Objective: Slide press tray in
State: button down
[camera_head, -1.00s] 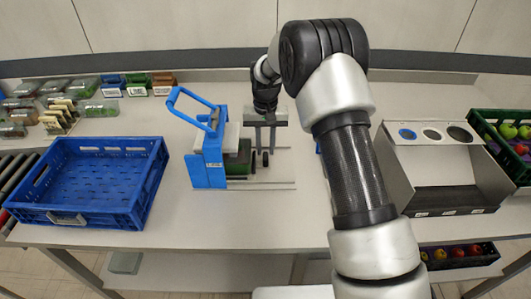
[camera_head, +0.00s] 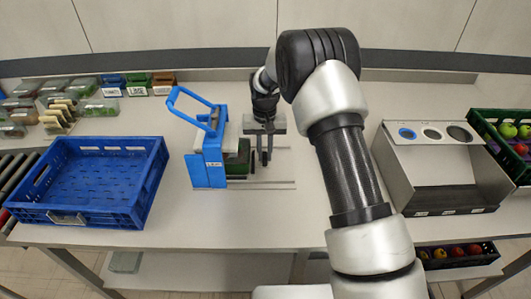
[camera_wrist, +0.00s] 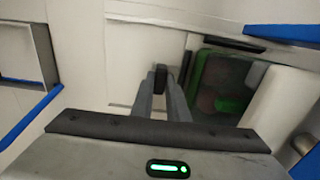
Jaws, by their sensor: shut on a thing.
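The blue press (camera_head: 208,160) stands mid-table with its lever handle raised. The press tray (camera_head: 240,178) sits low at the press's right side, on thin rails that run out to the right. A green pack (camera_head: 238,158) is on it, partly under the press; the pack also shows in the wrist view (camera_wrist: 222,85). My gripper (camera_head: 265,160) is at the tray's right end, with its fingers pointing down. In the wrist view, my gripper (camera_wrist: 161,78) is shut on a small dark upright piece, which appears to be the tray's handle. The fingers hide most of it.
An empty blue crate (camera_head: 150,185) stands to the left. Packs and small boxes (camera_head: 112,85) are at the back left. A grey dispenser with round holes (camera_head: 395,170) and a green produce crate (camera_head: 480,115) are to the right. The table in front of the rails is clear.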

aim_at(252, 161)
jog(key=a, duration=0.4)
jog(key=shift+a, duration=0.1)
jog(key=c, duration=2)
grip_release()
jog(key=shift+a, duration=0.1)
notch_tip(252, 161, up, 18)
jog(key=shift+f+b, duration=0.25)
jog(key=shift+b, duration=0.05)
